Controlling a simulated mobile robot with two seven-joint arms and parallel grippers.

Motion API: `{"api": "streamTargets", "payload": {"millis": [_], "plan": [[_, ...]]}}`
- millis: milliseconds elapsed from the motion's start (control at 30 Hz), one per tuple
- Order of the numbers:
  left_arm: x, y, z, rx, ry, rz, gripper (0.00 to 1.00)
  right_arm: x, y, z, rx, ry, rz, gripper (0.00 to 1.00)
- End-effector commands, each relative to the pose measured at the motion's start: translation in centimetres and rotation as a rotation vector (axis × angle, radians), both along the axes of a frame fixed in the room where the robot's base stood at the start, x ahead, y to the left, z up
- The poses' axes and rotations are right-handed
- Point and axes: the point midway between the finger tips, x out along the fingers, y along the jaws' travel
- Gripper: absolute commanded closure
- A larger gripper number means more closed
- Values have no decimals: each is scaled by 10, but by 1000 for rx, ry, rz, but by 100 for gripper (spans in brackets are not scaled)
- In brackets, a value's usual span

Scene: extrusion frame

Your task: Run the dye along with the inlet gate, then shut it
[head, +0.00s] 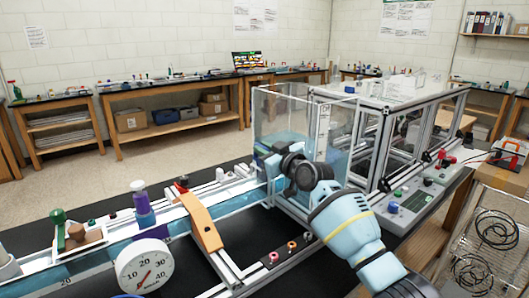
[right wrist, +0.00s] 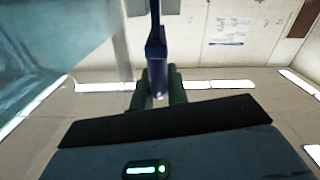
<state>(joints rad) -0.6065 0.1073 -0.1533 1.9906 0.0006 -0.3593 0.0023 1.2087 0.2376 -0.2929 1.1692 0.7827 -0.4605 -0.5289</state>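My right gripper (head: 270,166) reaches in from the lower right to the near side of the clear inlet tank (head: 268,110). In the right wrist view, its two dark fingers (right wrist: 160,88) are close together on either side of a dark blue upright handle (right wrist: 156,52). They appear to hold it; it looks like the inlet gate's handle. The gate itself is mostly hidden by my gripper and wrist in the head view. A purple dye bottle with a pale cap (head: 142,200) stands upright over the water channel (head: 240,200). My left gripper is not in view.
A green-handled part (head: 59,226) sits at the left. A control box (head: 400,205) stands right of my arm. The black bench top is partly clear.

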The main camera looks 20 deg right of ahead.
Motion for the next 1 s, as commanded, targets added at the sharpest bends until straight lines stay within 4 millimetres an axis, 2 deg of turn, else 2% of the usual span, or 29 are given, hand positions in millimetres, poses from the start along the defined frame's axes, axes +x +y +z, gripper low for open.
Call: {"api": "streamTargets", "payload": {"millis": [33,167,567,1000], "plan": [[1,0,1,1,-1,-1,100,0,-2,6,0,-12,-4,79],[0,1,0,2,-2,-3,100,0,-1,4,0,-9,-3,64],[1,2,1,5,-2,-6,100,-6,-3,3,0,-7,-2,64],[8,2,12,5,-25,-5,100,-57,-22,4,0,-8,-3,64]]}}
